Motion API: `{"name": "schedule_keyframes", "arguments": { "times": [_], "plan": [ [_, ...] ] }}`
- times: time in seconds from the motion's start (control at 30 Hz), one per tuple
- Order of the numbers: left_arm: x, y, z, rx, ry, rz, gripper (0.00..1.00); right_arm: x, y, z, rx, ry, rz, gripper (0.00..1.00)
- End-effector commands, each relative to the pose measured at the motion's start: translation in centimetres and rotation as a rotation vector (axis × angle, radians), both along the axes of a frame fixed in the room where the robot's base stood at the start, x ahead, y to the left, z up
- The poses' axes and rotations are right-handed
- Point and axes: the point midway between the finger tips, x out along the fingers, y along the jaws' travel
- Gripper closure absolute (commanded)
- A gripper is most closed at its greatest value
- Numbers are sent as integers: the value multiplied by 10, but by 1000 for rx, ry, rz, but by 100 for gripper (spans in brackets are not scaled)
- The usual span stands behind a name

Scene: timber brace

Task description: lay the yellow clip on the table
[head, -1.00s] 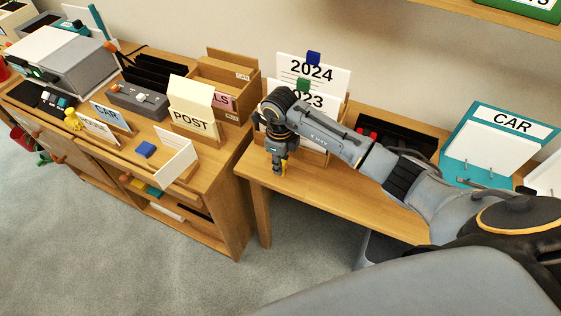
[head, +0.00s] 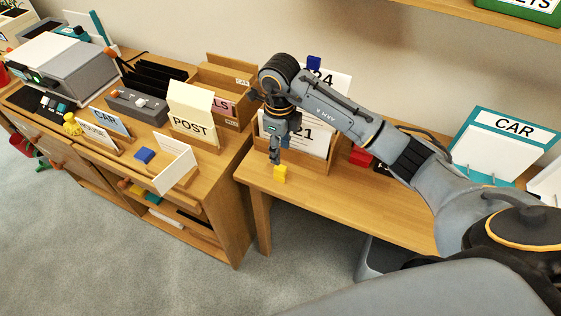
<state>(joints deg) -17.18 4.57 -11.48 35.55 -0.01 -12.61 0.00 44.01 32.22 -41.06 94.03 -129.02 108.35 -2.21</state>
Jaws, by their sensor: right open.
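The yellow clip (head: 280,174) is a small yellow block shape at the front left part of the wooden table (head: 340,210). It appears to rest on the table top. My right gripper (head: 276,158) points down just above and slightly left of the clip. Its fingers are open, and the clip shows below their tips, apparently clear of them. The arm comes in from the right and hides part of the table's back. My left gripper is not in the picture.
A wooden file box (head: 318,155) with year cards stands close behind the gripper. A red object (head: 361,156) lies to its right. The cabinet (head: 225,190) with a POST card (head: 191,119) and a blue clip (head: 144,155) is at left. The table's front is clear.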

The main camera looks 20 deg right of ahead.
Motion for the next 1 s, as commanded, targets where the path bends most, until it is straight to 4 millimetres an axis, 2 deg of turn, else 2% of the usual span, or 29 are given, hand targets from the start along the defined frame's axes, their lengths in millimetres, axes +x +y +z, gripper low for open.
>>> {"name": "schedule_keyframes", "arguments": {
  "times": [0.1, 0.23, 0.8, 0.87, 0.93, 0.97, 1.0],
  "plan": [
    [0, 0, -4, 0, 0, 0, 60, 0, 0, 18, -1, -2, 0, 56],
    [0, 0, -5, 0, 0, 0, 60, 0, 0, 28, 0, 0, 0, 56],
    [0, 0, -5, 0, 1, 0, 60, -1, 2, 31, 6, 0, 2, 56],
    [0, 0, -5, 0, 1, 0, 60, -2, 10, 28, 36, -3, 11, 56],
    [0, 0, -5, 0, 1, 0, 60, -5, 31, 22, 116, -14, 34, 56],
    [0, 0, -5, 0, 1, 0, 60, -6, 44, 20, 168, -20, 46, 56],
    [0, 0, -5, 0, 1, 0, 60, -10, 66, 17, 255, -29, 64, 56]
  ]
}}
